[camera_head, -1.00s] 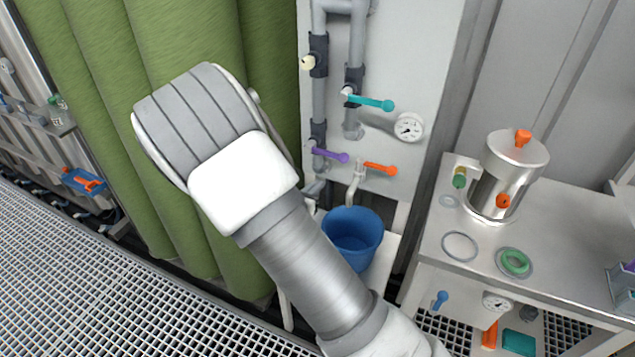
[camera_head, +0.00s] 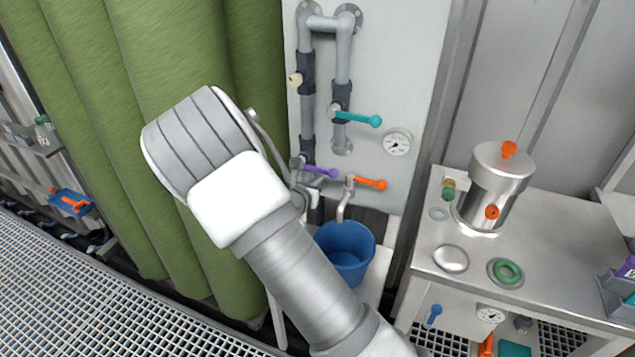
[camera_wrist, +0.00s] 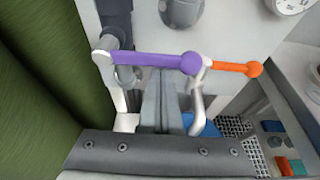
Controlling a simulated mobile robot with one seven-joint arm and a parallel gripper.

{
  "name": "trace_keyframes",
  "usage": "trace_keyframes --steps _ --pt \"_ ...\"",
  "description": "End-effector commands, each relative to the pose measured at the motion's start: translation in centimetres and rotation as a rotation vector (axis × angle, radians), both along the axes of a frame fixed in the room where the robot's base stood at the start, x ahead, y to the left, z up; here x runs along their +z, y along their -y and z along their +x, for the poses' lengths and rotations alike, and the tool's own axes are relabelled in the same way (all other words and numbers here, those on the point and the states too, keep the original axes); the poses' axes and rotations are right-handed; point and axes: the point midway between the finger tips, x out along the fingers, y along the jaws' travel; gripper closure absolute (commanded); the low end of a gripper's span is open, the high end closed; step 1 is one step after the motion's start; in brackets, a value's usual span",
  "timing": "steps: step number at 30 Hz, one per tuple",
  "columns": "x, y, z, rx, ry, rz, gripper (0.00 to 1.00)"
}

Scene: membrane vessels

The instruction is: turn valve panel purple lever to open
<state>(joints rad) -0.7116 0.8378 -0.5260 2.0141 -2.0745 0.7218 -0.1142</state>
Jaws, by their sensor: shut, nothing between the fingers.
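The purple lever (camera_head: 320,171) on the valve panel (camera_head: 375,90) points sideways to the right, across its vertical grey pipe. In the wrist view the lever (camera_wrist: 155,60) lies level, with its pivot at the left and its round knob at the right. My gripper (camera_wrist: 163,75) is shut and empty. Its fingertips are just below the middle of the lever in that view; I cannot tell whether they touch it. In the head view my wrist hides most of my gripper.
An orange lever (camera_head: 370,184) is close at the right, and a teal lever (camera_head: 358,119) is above. A gauge (camera_head: 397,142) is on the panel. A blue bucket (camera_head: 345,250) stands below. A green curtain (camera_head: 190,60) hangs at the left, and a steel table (camera_head: 540,250) stands at the right.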

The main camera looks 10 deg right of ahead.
Motion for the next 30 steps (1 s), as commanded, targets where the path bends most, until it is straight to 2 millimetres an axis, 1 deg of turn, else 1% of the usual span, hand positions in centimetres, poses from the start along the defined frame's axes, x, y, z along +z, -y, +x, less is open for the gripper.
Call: trace_keyframes --steps 20,30 --pt "0.8 0.1 -0.1 0.000 -0.052 -0.078 1.00" --pt "1.6 0.1 0.0 0.000 -0.094 -0.144 1.00"
